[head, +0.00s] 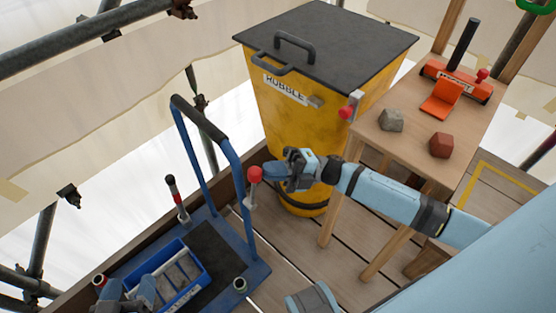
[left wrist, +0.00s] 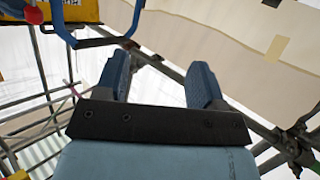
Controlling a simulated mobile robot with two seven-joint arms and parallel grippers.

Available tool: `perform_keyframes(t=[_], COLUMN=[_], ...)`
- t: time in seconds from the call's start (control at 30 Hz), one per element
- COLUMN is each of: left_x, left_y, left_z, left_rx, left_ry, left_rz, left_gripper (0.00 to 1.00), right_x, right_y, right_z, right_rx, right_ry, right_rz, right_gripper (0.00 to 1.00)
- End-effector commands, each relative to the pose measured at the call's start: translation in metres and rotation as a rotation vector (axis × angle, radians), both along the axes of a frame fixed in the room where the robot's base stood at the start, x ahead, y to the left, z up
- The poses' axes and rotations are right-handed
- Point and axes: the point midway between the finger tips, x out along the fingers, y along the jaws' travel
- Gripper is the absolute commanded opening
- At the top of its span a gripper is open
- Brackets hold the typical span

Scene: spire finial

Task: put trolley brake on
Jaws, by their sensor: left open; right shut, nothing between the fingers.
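The blue trolley (head: 262,273) stands at the lower left, with a tall blue push handle (head: 236,165). A lever with a red ball knob (head: 255,174) rises by the handle's right leg. A second lever with a dark grip (head: 172,186) stands on the deck's far side. My right gripper (head: 272,172) is shut and empty, its tips just right of the red knob; I cannot tell whether they touch it.
A yellow rubble bin (head: 275,110) with a dark lid stands behind the trolley. A wooden table (head: 410,150) at right holds a grey stone (head: 391,120), a reddish block (head: 441,145) and an orange tool (head: 455,85). A blue tray (head: 203,265) sits on the trolley. Scaffold poles run along the left.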

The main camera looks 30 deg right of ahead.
Motion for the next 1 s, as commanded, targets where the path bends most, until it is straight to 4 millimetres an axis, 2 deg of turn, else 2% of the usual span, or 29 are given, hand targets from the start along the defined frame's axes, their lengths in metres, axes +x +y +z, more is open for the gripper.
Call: perform_keyframes(t=[0.03, 0.27, 1.0], left_x=[-0.004, -0.015, -0.015], left_y=[0.004, 0.016, 0.016], left_z=[-0.003, -0.028, -0.028], left_rx=[0.02, 0.08, 0.085], left_ry=[0.039, 0.15, 0.151], left_rz=[0.007, 0.021, 0.023], left_gripper=[0.63, 0.63, 0.63], right_x=[0.0, -0.003, -0.005], right_y=[0.001, 0.01, 0.017], right_z=[0.009, 0.01, 0.011], right_rx=[-0.038, -0.096, -0.09], right_ry=[-0.014, -0.03, -0.032], right_rz=[0.001, 0.0, 0.004], right_gripper=[0.0, 0.0, 0.0])
